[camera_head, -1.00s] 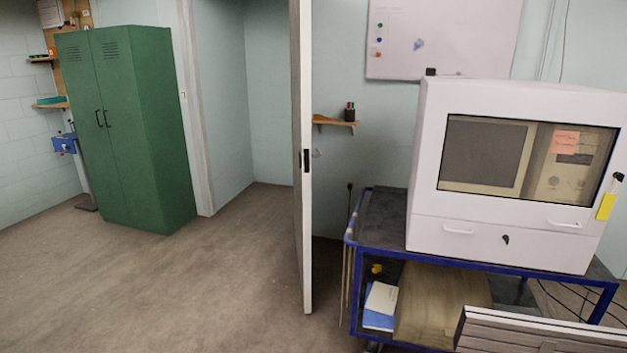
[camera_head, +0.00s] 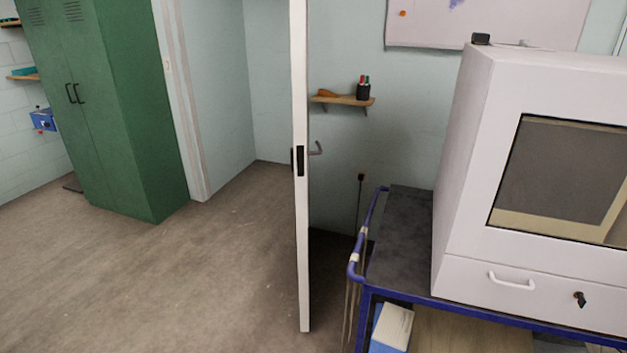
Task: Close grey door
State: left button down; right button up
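The door (camera_head: 302,230) stands open and shows nearly edge-on in the middle of the head view, with a pale edge. A dark latch plate (camera_head: 300,160) is on its edge, and a lever handle (camera_head: 316,149) sticks out on its right side. The door frame (camera_head: 183,110) and its opening are to the left of the door. Neither of my grippers is in view.
A green locker (camera_head: 135,120) stands at the left. A blue cart (camera_head: 408,225) carrying a large white cabinet (camera_head: 470,170) stands close to the right of the door. A small wall shelf (camera_head: 345,100) is behind. The floor (camera_head: 190,285) left of the door is clear.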

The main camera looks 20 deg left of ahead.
aim_at(299, 154)
jog(key=i+j, duration=0.1)
jog(key=i, duration=1.05)
jog(key=j+u, duration=0.05)
jog(key=j, duration=0.05)
